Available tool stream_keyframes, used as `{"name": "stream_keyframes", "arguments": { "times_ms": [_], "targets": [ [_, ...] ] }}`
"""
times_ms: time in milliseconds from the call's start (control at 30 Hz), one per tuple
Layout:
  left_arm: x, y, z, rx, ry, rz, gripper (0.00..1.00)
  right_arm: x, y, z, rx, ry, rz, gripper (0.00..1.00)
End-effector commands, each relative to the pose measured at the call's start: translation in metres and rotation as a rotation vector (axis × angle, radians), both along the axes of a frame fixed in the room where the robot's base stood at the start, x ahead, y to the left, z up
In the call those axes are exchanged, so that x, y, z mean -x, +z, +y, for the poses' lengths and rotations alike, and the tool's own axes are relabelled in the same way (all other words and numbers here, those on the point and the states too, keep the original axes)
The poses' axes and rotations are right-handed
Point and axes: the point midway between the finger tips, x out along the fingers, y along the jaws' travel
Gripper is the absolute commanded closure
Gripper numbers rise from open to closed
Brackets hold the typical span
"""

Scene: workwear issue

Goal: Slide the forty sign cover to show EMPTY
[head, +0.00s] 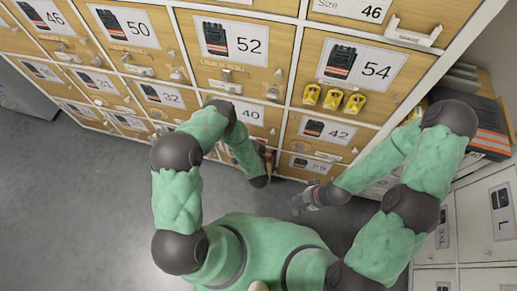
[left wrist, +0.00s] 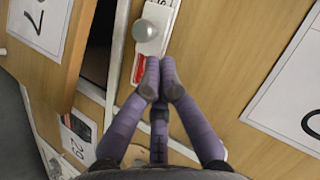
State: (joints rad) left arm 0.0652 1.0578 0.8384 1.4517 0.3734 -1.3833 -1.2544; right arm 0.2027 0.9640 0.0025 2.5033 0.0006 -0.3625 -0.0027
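The sign cover (left wrist: 151,32) by the forty compartment is a white plate with a round grey knob, seen in the left wrist view. A strip of red (left wrist: 138,68) shows at its lower left. My left gripper (left wrist: 161,78) has its purple-grey fingers drawn together, with the tips at the plate's lower end, just below the knob. I cannot tell whether they touch it. In the head view the left gripper (head: 266,160) is below the 40 label (head: 249,113), and my arm hides the cover. My right gripper (head: 305,200) hangs away from the cabinet; its finger opening is unclear.
The wooden cabinet has several numbered fronts, such as 52 (head: 232,39) and 54 (head: 362,67). A dark gap (left wrist: 98,45) lies beside a neighbouring front. White lockers (head: 485,220) stand at right; the grey floor (head: 80,210) is clear at left.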

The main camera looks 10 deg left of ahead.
Motion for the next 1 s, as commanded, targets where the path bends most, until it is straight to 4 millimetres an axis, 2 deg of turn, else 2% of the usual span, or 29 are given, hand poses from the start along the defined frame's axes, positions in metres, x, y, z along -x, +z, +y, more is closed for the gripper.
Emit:
{"name": "stream_keyframes", "arguments": {
  "times_ms": [133,567,833,1000],
  "targets": [
    [-0.002,-0.007,0.006,0.0,0.0,0.0,1.0,0.0,-0.006,0.0,0.0,0.0,0.0,0.6],
    [-0.002,-0.007,0.009,0.0,0.0,0.0,1.0,0.0,-0.005,0.0,0.0,0.0,0.0,0.6],
    [-0.004,-0.013,0.031,0.002,0.003,0.002,1.0,0.0,-0.005,0.0,0.0,0.0,0.0,0.6],
    [-0.005,-0.013,0.034,0.0,0.002,0.0,1.0,0.0,-0.006,0.0,0.0,0.0,0.0,0.6]
  ]
}}
